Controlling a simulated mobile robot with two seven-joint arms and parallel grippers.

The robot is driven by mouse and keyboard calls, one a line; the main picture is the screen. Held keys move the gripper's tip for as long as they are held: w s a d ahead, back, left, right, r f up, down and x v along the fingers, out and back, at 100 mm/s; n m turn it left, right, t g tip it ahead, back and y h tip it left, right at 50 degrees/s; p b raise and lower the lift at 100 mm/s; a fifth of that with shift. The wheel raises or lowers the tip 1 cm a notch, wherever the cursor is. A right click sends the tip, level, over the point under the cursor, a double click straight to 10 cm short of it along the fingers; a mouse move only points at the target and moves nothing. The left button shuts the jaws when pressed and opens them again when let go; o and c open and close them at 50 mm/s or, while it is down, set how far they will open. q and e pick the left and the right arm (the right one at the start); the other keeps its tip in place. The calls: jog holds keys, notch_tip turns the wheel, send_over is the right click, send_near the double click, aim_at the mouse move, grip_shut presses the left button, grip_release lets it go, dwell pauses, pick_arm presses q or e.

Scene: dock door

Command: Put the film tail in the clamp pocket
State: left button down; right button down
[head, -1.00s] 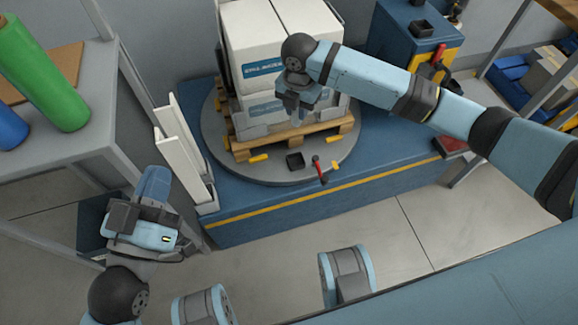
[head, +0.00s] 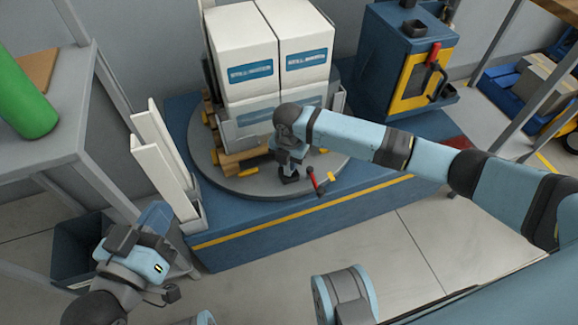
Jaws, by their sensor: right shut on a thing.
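My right gripper (head: 290,168) points down at the front rim of the round turntable (head: 228,186). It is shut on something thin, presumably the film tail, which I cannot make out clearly. The dark clamp pocket (head: 290,180) is directly at the fingertips and partly hidden by them; I cannot tell whether the held end is inside it. A red-handled lever (head: 314,181) stands just right of the pocket. My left gripper (head: 155,220) is at the lower left, away from the turntable; its finger opening is not clear.
White boxes (head: 244,72) are stacked on a wooden pallet (head: 240,160) on the turntable. White upright posts (head: 160,150) stand left of it. A grey shelf (head: 60,95) holds a green roll (head: 25,90). A blue cabinet (head: 385,45) stands behind right. The front floor is open.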

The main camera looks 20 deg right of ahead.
jog(key=shift+f, duration=0.9)
pick_arm(q)
jog(key=shift+w+a+m+t, duration=0.15)
jog(key=shift+w+m+t, duration=0.05)
jog(key=shift+m+t, duration=0.1)
jog(key=shift+r, duration=0.1)
pick_arm(e)
jog(key=c, duration=1)
grip_release()
jog(key=shift+f, duration=0.1)
